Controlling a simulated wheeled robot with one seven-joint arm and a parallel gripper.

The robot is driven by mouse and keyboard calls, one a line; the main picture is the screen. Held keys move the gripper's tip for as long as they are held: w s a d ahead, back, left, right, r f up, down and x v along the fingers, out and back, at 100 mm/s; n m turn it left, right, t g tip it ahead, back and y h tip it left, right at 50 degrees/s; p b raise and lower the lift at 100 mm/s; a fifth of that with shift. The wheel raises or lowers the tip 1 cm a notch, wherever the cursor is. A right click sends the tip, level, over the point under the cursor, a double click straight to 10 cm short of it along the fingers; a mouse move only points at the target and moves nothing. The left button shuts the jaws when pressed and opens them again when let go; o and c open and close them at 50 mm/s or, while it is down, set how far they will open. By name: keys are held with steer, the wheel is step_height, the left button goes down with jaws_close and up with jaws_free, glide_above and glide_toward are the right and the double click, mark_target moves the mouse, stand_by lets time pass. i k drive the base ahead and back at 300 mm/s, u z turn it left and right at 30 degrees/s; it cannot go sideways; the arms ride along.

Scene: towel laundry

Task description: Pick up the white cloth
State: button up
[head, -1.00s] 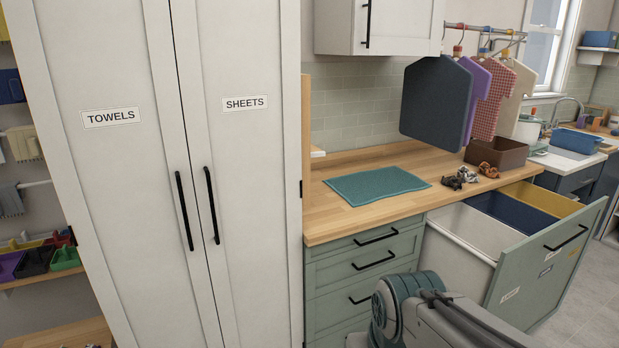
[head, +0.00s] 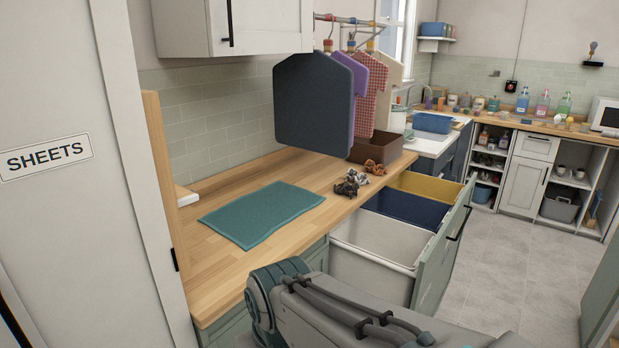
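I see no cloth that is clearly white on the counter (head: 208,275). A teal cloth (head: 262,212) lies flat on it. Small crumpled grey-black bundles (head: 350,184) and a brown one (head: 375,167) lie farther back. A cream garment (head: 392,75) hangs at the far end of a rail, mostly hidden behind other garments. The pull-out drawer holds a white bin (head: 375,240), a navy bin (head: 408,206) and a yellow bin (head: 430,186); the visible inside of the white bin looks bare. My arm shows at the bottom, but my gripper is out of view.
A dark board-like item (head: 313,100), a purple garment (head: 360,75) and a red checked garment (head: 371,95) hang over the counter. A brown box (head: 385,151) stands at its far end. The drawer front (head: 436,262) juts out. Grey floor (head: 520,265) is clear at right.

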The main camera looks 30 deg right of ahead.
mark_target(352, 175)
steer(key=z, duration=2.8)
steer(key=i, duration=3.05)
steer(key=u, duration=3.25)
steer(key=i, duration=0.5)
steer(key=z, duration=0.05)
